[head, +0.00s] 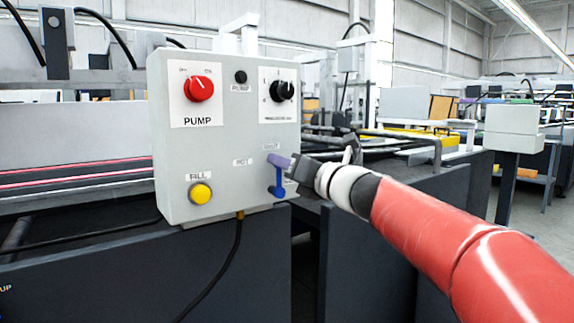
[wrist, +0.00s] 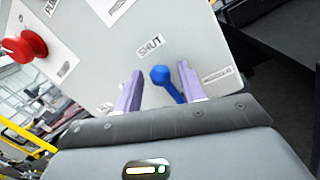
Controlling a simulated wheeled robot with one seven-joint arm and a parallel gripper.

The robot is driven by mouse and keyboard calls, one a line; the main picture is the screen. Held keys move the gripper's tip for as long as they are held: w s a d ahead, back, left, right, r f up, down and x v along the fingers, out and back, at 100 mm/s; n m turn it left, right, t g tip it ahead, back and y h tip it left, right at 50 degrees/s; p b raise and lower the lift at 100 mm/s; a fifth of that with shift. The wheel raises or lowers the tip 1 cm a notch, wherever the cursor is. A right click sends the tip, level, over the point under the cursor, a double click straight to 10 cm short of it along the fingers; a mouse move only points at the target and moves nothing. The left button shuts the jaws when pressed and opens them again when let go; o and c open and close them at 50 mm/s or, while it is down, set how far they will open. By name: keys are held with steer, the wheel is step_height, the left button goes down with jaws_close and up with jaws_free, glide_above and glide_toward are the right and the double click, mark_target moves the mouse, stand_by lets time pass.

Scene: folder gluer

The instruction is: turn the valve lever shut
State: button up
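The blue valve lever (head: 278,186) is on the lower right of the grey control box (head: 222,140). In the wrist view the lever (wrist: 166,82) lies between the two purple fingers of my gripper (wrist: 157,85), with gaps on both sides. The SHUT label (wrist: 150,45) shows just beyond it. My gripper (head: 280,162) comes in from the right in the head view, its fingers over the upper part of the lever. The fingers are apart and the gripper is open. Contact with the lever cannot be told.
The box also carries a red PUMP knob (head: 199,88), a black knob (head: 282,91), a small black button (head: 240,77) and a yellow FILL button (head: 200,193). A black cable (head: 236,255) hangs below the box. Dark machine panels (head: 90,265) stand beneath and beside it.

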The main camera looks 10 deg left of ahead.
steer(key=shift+o, duration=0.3)
steer(key=shift+d, duration=0.1)
steer(key=r+b+v, duration=0.1)
steer(key=v, duration=0.6)
steer(key=shift+s+d+f, duration=0.2)
steer(key=shift+s+f, duration=0.05)
steer(key=shift+f, duration=0.3)
steer(key=s+d+f+n+g+h, duration=0.2)
steer(key=s+d+f+n+h, duration=0.6)
steer(key=s+d+f+n, duration=0.4)
steer(key=s+d+f+n+g+h, duration=0.3)
steer(key=s+d+f+n+h, duration=0.5)
steer(key=s+d+f+n, duration=0.4)
step_height(320, 180, down, 8)
steer(key=s+n, duration=0.2)
steer(key=n, duration=0.3)
steer(key=shift+s+r, duration=0.2)
steer(key=shift+s, duration=0.2)
